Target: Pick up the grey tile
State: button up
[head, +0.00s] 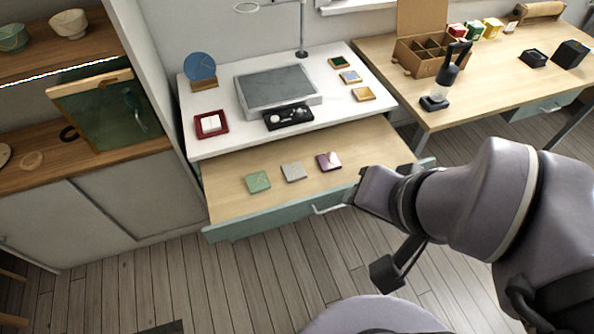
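The grey tile (293,172) lies flat in the open wooden drawer (225,203), between a green tile (257,182) on its left and a purple tile (329,161) on its right. The three tiles are apart from each other. My gripper (366,192) is at the end of my arm, to the right of the tiles near the drawer's front right corner. It is apart from the grey tile. Its fingertips are not clearly visible, so I cannot tell whether it is open or shut.
Above the drawer, the white worktop (340,110) holds a grey slab (277,88), a black tray (288,116), a red-framed dish (210,123) and small tiles. The drawer's front handle (330,209) sticks out. A cabinet with shelves stands left. A wooden table (480,85) stands right.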

aim_at(293, 172)
jog(key=i+j, duration=0.7)
jog(key=i+u, duration=0.05)
jog(key=i, duration=0.05)
